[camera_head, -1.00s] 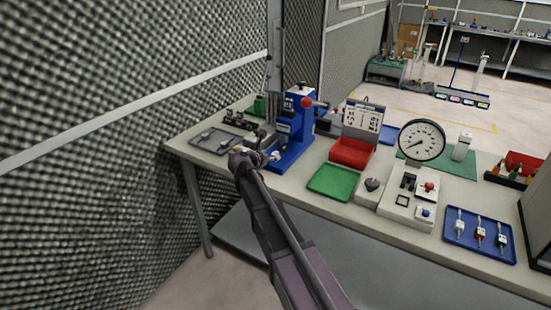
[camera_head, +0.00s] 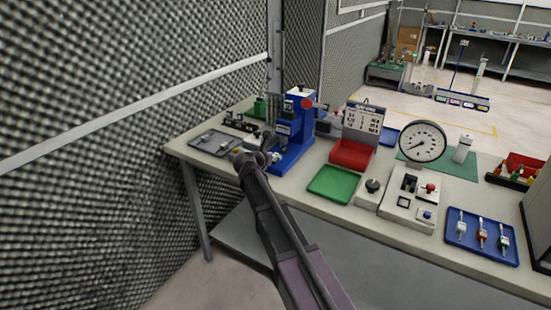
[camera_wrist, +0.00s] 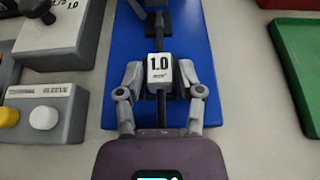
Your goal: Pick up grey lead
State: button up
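A pale grey-white block marked 1.0 (camera_wrist: 160,68) with a dark rod or cable through it lies over a blue base (camera_wrist: 105,100) in the wrist view; it looks like a labelled lead. My gripper (camera_wrist: 160,80) has one finger on each side of it. The fingers look spread, with dark gaps beside the block; contact is not clear. In the head view my gripper (camera_head: 258,158) is at the foot of the blue press (camera_head: 297,125), and the block is too small to tell. A similar pale-bodied lead (camera_head: 461,229) lies in the blue tray (camera_head: 452,245).
A grey tray (camera_head: 200,148) is left of my gripper. A green tray (camera_head: 334,184) and a red bin (camera_head: 351,154) are to its right, then a dial gauge (camera_head: 422,142). A control box (camera_wrist: 45,115) with yellow and white buttons stands close by on the left.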

grip_shut()
jog(key=shift+r, duration=0.1)
notch_tip(320, 180, up, 3)
jog(key=p, duration=0.3)
jog(key=shift+r, duration=0.2)
jog(key=s+d+r+p, duration=0.1)
jog(key=s+p, duration=0.1)
jog(key=s, duration=1.4)
jog(key=shift+d+r, duration=0.2)
jog(key=shift+d, duration=0.2)
